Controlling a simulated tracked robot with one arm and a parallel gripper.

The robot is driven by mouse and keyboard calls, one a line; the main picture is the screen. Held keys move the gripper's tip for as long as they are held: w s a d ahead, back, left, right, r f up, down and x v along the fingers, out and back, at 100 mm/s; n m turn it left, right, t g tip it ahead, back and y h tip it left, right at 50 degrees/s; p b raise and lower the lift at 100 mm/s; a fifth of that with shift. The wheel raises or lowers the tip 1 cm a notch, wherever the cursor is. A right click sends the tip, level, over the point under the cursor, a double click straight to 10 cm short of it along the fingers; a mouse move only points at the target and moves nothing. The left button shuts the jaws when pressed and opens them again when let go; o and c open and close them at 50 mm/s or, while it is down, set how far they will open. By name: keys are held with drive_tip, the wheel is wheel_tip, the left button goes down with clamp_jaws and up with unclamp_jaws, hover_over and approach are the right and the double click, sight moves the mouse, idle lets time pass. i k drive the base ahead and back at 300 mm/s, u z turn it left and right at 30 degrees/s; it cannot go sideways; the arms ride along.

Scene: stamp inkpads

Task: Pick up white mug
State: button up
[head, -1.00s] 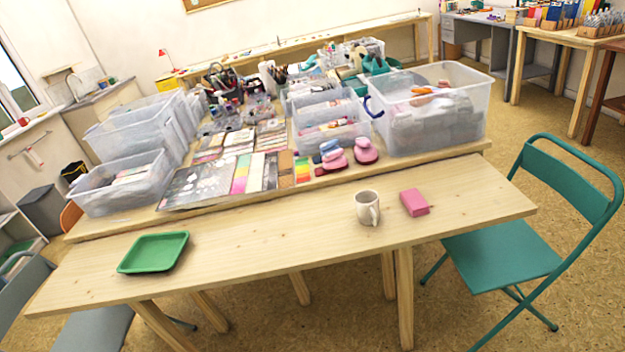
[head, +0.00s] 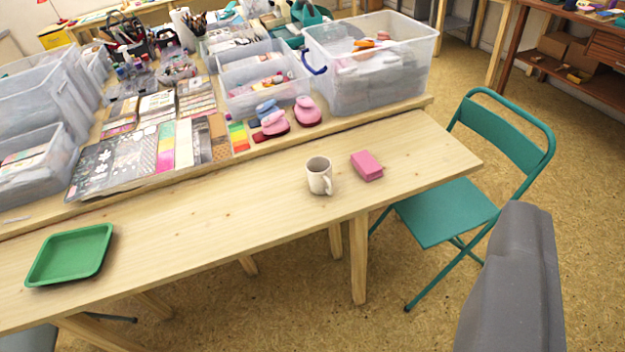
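The white mug (head: 318,176) stands upright on the front wooden table (head: 215,209), right of the middle of the view. Its handle faces the front right. It stands just left of a pink block (head: 367,165), with a small gap between them. A grey part of my own arm shows at the lower right, apart from the mug. My gripper's fingers are not in view.
A green tray (head: 69,256) lies on the table's left. Behind, another table holds pink punches (head: 307,110), paper pads and clear plastic bins (head: 368,68). A teal folding chair (head: 445,210) stands at the table's right end. The tabletop between tray and mug is clear.

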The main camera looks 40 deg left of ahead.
sight(318, 169)
drive_tip(key=u, duration=0.05)
drive_tip(key=i, duration=1)
drive_tip(key=z, duration=0.05)
